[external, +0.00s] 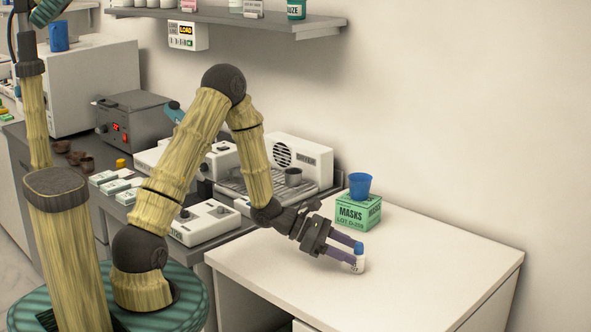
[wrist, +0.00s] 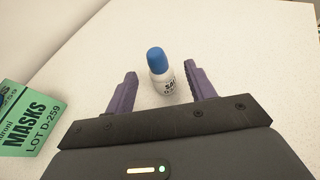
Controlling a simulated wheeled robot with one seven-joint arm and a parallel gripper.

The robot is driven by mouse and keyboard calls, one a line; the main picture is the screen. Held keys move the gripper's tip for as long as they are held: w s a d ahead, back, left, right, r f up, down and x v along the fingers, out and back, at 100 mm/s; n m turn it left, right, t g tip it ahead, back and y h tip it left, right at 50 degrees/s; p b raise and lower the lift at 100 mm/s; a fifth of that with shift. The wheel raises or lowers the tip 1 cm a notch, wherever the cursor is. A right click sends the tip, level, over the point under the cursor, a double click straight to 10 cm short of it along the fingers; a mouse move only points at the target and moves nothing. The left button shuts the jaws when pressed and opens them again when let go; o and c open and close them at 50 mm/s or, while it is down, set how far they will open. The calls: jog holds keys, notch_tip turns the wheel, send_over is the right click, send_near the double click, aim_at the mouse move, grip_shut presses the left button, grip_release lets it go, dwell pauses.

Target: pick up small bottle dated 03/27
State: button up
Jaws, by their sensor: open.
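A small white bottle with a blue cap (wrist: 161,84) stands upright on the white table. In the external view the bottle (external: 358,264) is at my gripper's fingertips. Its label has dark print, but I cannot read a date on it. My gripper (external: 354,252) is open, with its purple fingers reaching down over the table. In the wrist view my gripper (wrist: 165,84) has one finger on each side of the bottle, which stands between the tips, nearer the right finger. I cannot tell whether either finger touches it.
A green masks box (external: 358,212) stands behind the gripper, with a blue cup (external: 360,186) on it. The box shows at the left in the wrist view (wrist: 28,122). White equipment (external: 205,222) lines the counter to the left. The white table (external: 440,262) is clear to the right.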

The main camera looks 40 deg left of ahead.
aim_at(364, 272)
jog(key=shift+p+x, duration=0.65)
jog(key=shift+x, duration=2)
jog(key=shift+a+f, duration=0.1)
jog(key=shift+f, duration=0.05)
jog(key=c, duration=1)
jog(key=shift+c, duration=0.2)
notch_tip(364, 272, up, 10)
jog(key=shift+r, duration=0.1)
